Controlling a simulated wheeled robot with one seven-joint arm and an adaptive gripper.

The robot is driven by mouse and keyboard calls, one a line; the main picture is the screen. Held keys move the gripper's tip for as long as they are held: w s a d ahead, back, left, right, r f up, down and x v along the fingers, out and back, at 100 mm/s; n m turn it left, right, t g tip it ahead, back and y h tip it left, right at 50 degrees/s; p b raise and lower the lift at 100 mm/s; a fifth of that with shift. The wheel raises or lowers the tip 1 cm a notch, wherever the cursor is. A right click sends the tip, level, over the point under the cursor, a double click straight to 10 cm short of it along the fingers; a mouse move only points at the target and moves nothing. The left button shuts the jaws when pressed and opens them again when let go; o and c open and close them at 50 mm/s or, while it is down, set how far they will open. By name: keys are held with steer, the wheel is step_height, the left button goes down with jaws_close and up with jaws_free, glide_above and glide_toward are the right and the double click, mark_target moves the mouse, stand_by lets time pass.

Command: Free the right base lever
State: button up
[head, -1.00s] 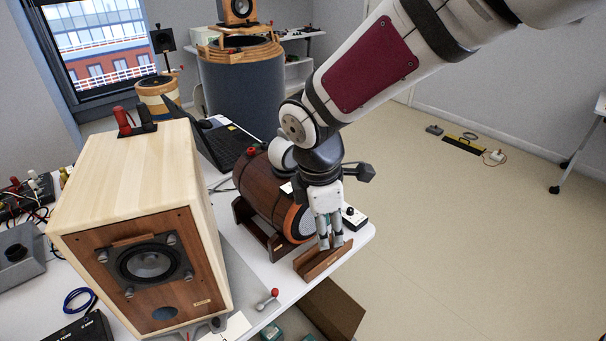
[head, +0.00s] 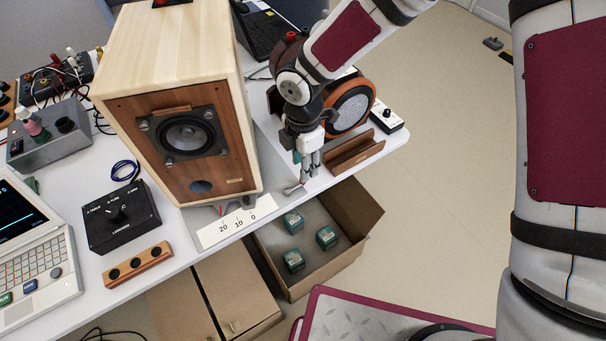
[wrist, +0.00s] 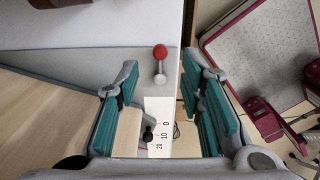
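The wooden speaker cabinet (head: 180,110) stands on a grey base plate (head: 272,160). The right base lever (head: 291,190) shows as a short grey arm at the plate's front right; its red knob cannot be made out in the head view. In the wrist view the lever's red ball (wrist: 160,51) and pale ball end (wrist: 160,79) lie in line between my fingers. My gripper (head: 306,168) points down just above and beside the lever. In the wrist view my gripper (wrist: 158,66) is open, with teal pads on both sides. I cannot tell whether it touches the lever.
A scale card (head: 232,228) lies at the table's front edge. A wooden cradle (head: 354,153) and the barrel speaker (head: 352,108) stand close right of my gripper. An open cardboard box (head: 335,245) with small teal boxes is below the edge.

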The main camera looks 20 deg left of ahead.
mark_target(295, 186)
steer(key=shift+f, duration=2.8)
steer(key=shift+c, duration=0.2)
jaws_close()
